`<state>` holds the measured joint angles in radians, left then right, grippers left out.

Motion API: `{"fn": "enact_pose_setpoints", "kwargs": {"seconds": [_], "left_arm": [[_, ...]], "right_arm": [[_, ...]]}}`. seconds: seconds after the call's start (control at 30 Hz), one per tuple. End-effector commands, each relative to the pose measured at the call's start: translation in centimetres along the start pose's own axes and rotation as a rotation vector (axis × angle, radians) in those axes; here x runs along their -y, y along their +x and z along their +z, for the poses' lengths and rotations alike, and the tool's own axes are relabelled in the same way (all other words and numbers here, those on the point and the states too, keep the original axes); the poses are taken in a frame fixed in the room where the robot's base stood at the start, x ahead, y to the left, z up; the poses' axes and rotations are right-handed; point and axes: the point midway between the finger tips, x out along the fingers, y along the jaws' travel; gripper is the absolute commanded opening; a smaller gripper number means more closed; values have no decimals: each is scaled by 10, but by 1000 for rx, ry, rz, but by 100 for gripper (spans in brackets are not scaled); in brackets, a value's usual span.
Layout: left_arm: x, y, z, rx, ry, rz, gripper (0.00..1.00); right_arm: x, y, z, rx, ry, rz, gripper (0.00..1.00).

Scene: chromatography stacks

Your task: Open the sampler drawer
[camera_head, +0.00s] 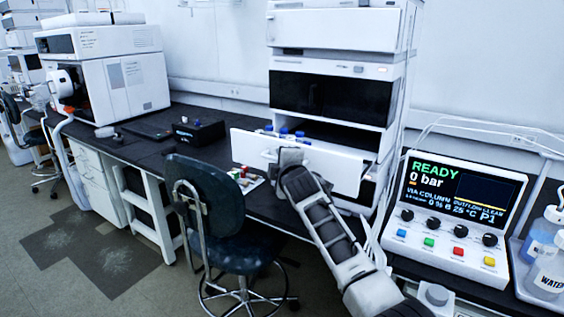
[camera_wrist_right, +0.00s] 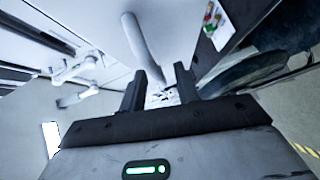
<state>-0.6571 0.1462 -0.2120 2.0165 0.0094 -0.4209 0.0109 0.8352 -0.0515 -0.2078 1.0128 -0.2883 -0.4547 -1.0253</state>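The sampler drawer (camera_head: 338,163) juts out of the white instrument stack (camera_head: 398,112) in the head view, with blue-capped vials (camera_head: 284,131) showing behind its white front. My right arm reaches up from the lower right, and its gripper (camera_head: 287,157) is at the drawer front, partly hidden by my wrist. In the right wrist view, the two dark fingers of my right gripper (camera_wrist_right: 160,78) stand apart. A white handle bar (camera_wrist_right: 143,48) runs down toward the gap, close to the left finger. Contact with it is not clear. My left gripper is in neither view.
A dark chair (camera_head: 208,200) stands in front of the bench, left of my right arm. A control panel (camera_head: 455,215) reads READY, 0 bar, at the right, beside bottles (camera_head: 548,272). A black box (camera_head: 198,131) and another instrument (camera_head: 120,85) sit to the left.

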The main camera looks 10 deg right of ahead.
Motion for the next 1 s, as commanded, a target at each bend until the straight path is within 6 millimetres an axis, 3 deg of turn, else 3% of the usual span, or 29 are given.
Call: {"fn": "enact_pose_setpoints", "kwargs": {"seconds": [0.3, 0.47, 1.0], "left_arm": [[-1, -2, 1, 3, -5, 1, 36], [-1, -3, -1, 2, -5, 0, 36], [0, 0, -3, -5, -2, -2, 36]], "right_arm": [[-1, -1, 0, -1, 0, 2, 32], [-1, -12, 1, 0, 0, 3, 32], [1, -110, 0, -2, -1, 0, 32]]}}
